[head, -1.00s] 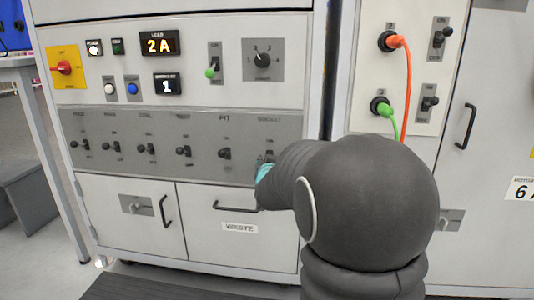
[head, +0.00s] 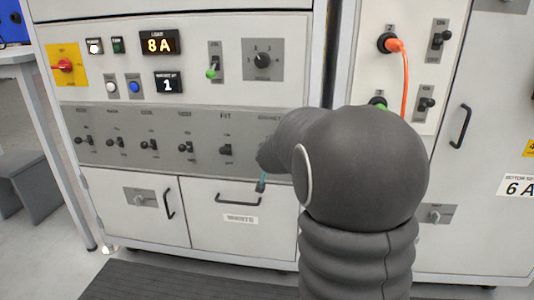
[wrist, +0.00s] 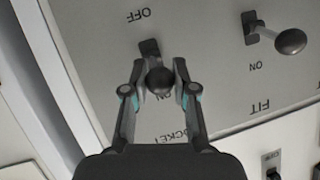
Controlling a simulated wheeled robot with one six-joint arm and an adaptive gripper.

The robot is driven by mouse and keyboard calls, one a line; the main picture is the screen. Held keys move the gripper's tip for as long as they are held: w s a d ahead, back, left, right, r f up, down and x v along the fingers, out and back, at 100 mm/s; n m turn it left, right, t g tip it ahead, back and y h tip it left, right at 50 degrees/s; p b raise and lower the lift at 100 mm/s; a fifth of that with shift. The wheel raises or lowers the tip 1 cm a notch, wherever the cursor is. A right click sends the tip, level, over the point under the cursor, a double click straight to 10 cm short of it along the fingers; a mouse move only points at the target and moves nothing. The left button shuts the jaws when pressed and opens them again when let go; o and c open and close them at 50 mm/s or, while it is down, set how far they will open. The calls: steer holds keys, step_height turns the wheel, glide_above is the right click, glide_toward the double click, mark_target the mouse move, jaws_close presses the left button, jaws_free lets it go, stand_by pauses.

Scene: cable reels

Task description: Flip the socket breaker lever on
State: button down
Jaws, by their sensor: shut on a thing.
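The socket breaker lever (wrist: 158,84) has a dark round knob and stands in its slot in the wrist view. My gripper (wrist: 159,76) is shut on this knob, one finger on each side. The wrist view is upside down, with OFF printed beyond the lever and the ON and SOCKET labels partly hidden behind the knob and fingers. The knob lies toward the ON label, but the viewing angle leaves the exact lever position unclear. In the head view my arm hides the lever, and only a small part of my gripper (head: 262,183) shows below the breaker panel (head: 108,123).
The FIT lever (wrist: 290,42) stands beside the socket lever, with several more levers along the row. The load display (head: 159,42) reads 8 A. An orange cable (head: 404,80) hangs at right.

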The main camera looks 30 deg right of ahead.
steer(key=shift+r, duration=0.2)
stand_by(0.6)
steer(key=c, duration=0.9)
jaws_free()
steer(key=shift+f, duration=0.1)
steer(key=v, duration=1.1)
steer(key=shift+s+r, duration=0.25)
steer(key=shift+r, duration=0.1)
steer(key=shift+a, duration=0.15)
